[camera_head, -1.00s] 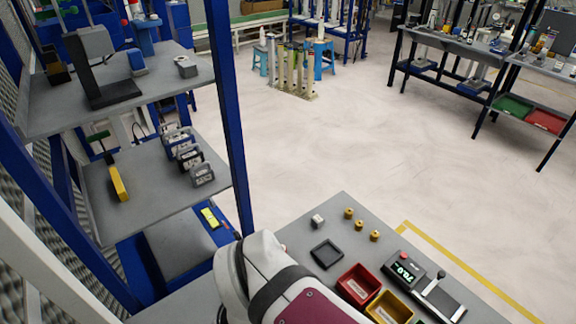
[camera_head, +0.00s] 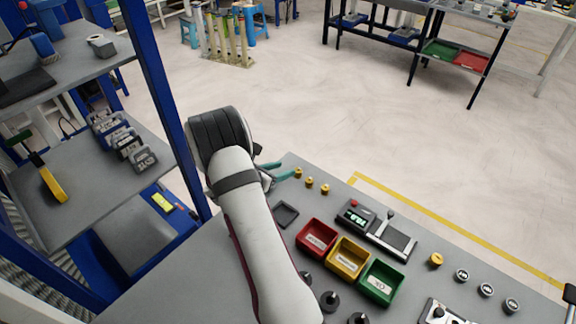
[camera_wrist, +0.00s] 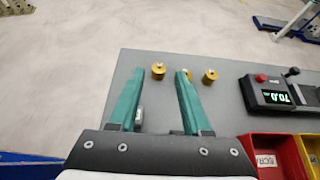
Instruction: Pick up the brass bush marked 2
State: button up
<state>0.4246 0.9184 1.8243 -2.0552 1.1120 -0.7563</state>
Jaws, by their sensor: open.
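Three small brass bushes stand in a row near the bench's far edge. In the head view they are a left bush (camera_head: 298,172), a middle bush (camera_head: 310,182) and a right bush (camera_head: 325,189). In the wrist view, the left bush (camera_wrist: 158,70) shows between my fingertips, the middle bush (camera_wrist: 187,68) is mostly hidden behind my right finger, and the right bush (camera_wrist: 210,76) is clear. Their marks are too small to read. My gripper (camera_head: 283,170) is open and empty, with teal fingers beside the left end of the row.
A pale block (camera_wrist: 139,117) is partly hidden by my left finger. A black tray (camera_head: 286,214), red bin (camera_head: 334,238), yellow bin (camera_head: 366,258), green bin (camera_head: 399,283) and display device (camera_head: 356,215) are on the bench. Another brass piece (camera_head: 436,260) stands further right. A blue-post shelf (camera_head: 160,90) is left.

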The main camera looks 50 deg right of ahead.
aim_at(295, 178)
notch_tip(295, 178, down, 4)
jog(key=shift+d+r, duration=0.15)
jog(key=shift+r, duration=0.1)
jog(key=x, duration=0.7)
jog(key=shift+d+r, duration=0.1)
grip_shut()
